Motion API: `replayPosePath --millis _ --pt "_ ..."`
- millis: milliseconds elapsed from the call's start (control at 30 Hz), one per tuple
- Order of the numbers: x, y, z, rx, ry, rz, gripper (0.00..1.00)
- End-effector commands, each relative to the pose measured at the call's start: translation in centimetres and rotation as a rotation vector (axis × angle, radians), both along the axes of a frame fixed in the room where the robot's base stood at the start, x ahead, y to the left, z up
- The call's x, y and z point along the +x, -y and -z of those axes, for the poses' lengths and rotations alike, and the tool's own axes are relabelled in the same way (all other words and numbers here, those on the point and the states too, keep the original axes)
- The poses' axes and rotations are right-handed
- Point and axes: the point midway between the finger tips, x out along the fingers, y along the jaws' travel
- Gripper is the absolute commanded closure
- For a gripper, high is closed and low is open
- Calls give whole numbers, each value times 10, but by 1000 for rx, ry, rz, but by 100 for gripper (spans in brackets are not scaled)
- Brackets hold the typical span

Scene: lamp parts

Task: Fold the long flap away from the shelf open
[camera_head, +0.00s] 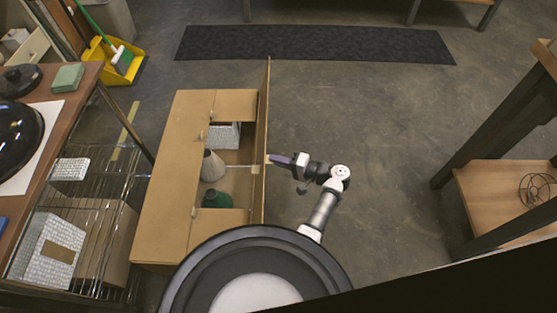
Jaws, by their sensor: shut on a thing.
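A cardboard box stands open on the floor, left of centre. Its long flap away from the shelf (264,110) stands about upright along the right side, seen nearly edge-on. My gripper (271,159) reaches it from the right and is shut on its edge about midway along; the fingertips are small and hard to make out. The other long flap (168,165), on the shelf side, lies broad and flat at the left. Short flaps show at the far end (236,104) and near end (225,217). The wire shelf (112,180) is left of the box.
Inside the box are a patterned white box (224,136), a pale lampshade (213,166) and a green object (217,198). A dark mat (315,43) lies beyond. A wooden-topped unit (505,195) stands at the right. The floor right of the box is clear around my arm.

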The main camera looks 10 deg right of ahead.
Motion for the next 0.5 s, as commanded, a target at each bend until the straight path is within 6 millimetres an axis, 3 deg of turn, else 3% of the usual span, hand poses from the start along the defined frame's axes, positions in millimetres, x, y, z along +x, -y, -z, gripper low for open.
replayPosePath --millis 33,467,500 --pt "-3 -3 13 -8 -24 1 100" --pt "-3 -6 14 -8 -25 -4 100" --pt "-3 -6 14 -9 -24 -5 86"
